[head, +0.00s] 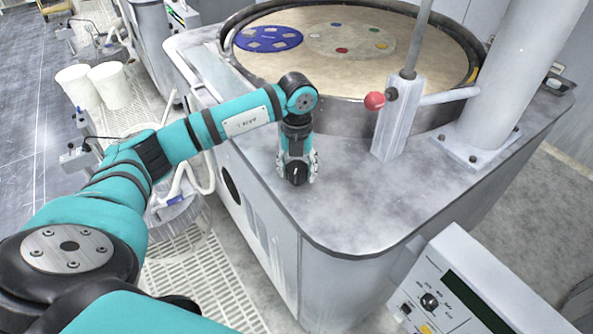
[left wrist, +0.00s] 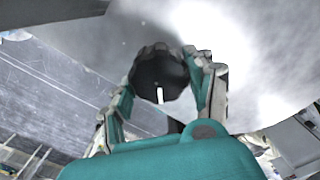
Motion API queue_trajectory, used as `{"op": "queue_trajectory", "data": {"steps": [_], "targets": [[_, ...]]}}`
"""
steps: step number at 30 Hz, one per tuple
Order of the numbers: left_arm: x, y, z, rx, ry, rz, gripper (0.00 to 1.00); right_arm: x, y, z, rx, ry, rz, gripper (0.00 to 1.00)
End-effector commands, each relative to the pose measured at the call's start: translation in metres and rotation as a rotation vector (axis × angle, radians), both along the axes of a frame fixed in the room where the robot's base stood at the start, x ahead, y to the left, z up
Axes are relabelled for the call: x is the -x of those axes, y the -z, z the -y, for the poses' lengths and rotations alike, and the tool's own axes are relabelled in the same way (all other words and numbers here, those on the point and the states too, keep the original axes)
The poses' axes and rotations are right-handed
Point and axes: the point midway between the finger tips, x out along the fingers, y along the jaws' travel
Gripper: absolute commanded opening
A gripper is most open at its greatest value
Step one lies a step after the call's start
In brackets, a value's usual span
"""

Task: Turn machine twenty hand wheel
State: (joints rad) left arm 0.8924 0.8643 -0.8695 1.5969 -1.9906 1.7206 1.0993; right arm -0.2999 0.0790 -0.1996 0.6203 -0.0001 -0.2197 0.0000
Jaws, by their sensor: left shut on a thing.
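The hand wheel (head: 296,175) is a small black knob with a white mark, at the front left edge of the grey machine top (head: 345,205). In the left wrist view it shows as a dark, scalloped round wheel (left wrist: 158,72) with a white pointer line. My left gripper (head: 297,165) reaches down over it. In the left wrist view the fingers of my left gripper (left wrist: 166,78) stand on both sides of the wheel, shut on it. My right gripper is in neither view.
A round platen (head: 400,75) with a blue disc (head: 268,39) lies behind the wheel. A red ball knob (head: 374,101) on a post and a thick grey column (head: 515,75) stand to the right. A control box (head: 465,290) is at lower right. White buckets (head: 110,85) stand at left.

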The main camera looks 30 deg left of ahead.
Motion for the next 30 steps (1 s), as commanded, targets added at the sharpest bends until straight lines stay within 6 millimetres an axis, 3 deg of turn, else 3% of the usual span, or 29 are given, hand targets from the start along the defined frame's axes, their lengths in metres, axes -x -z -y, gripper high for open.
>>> {"op": "queue_trajectory", "data": {"steps": [18, 30], "targets": [[-0.0032, -0.0019, 0.0008, 0.000, -0.566, 0.005, 0.23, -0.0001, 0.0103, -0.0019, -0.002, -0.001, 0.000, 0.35], [-0.0042, -0.0025, 0.0008, -0.001, -0.781, 0.006, 0.23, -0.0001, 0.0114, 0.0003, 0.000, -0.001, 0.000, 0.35]]}}
